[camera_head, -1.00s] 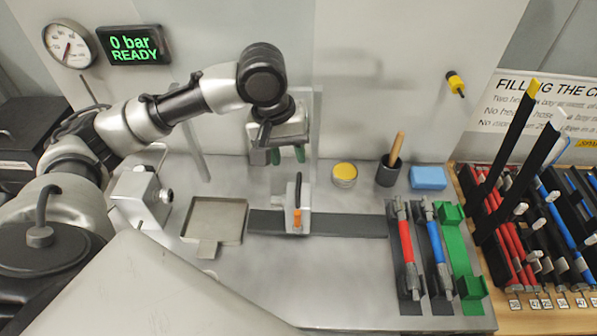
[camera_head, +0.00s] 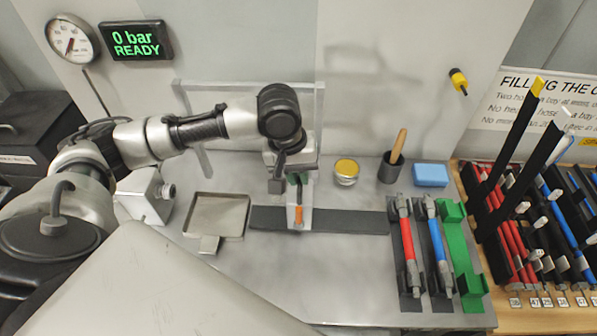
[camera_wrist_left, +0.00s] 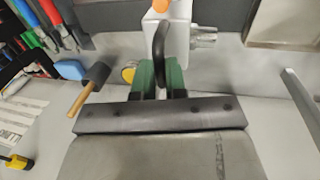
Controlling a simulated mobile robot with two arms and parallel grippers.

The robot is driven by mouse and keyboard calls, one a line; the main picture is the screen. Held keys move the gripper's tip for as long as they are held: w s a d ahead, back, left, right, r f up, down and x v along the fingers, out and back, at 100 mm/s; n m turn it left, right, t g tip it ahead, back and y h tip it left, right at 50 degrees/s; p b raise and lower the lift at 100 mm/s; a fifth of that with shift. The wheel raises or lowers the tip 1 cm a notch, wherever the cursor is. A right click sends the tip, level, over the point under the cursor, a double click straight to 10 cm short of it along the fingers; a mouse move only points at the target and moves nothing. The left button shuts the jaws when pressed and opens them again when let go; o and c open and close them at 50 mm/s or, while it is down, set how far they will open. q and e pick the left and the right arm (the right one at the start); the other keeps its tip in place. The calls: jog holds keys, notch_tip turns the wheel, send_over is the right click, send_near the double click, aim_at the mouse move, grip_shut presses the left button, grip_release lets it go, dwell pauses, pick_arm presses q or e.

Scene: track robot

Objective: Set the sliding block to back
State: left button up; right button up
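The sliding block (camera_head: 307,213) is light grey with an orange piece on its front and a thin dark upright handle. It stands on the dark rail (camera_head: 348,221), left of the rail's middle. My left gripper (camera_head: 290,182) points down at the back of the block, partly covering its top. In the left wrist view, the green fingers (camera_wrist_left: 160,78) stand on either side of the black handle (camera_wrist_left: 160,45), with gaps visible between them and it. The block (camera_wrist_left: 178,32) shows just beyond the fingers. My right gripper is out of view.
A metal tray (camera_head: 217,217) lies left of the rail. Red and blue hoses (camera_head: 409,245) lie in holders at the right.

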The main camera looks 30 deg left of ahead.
pick_arm(q)
grip_shut()
jog(key=shift+w+d+r+p, duration=0.15)
jog(key=shift+d+r+p, duration=0.05)
jog(key=shift+d+p, duration=0.15)
jog(key=w+d+p, duration=0.5)
jog(key=d+p, duration=0.1)
jog(key=d, duration=0.4)
jog(key=shift+w+d, duration=0.15)
jog(key=shift+d, duration=0.25)
jog(key=shift+f, duration=0.1)
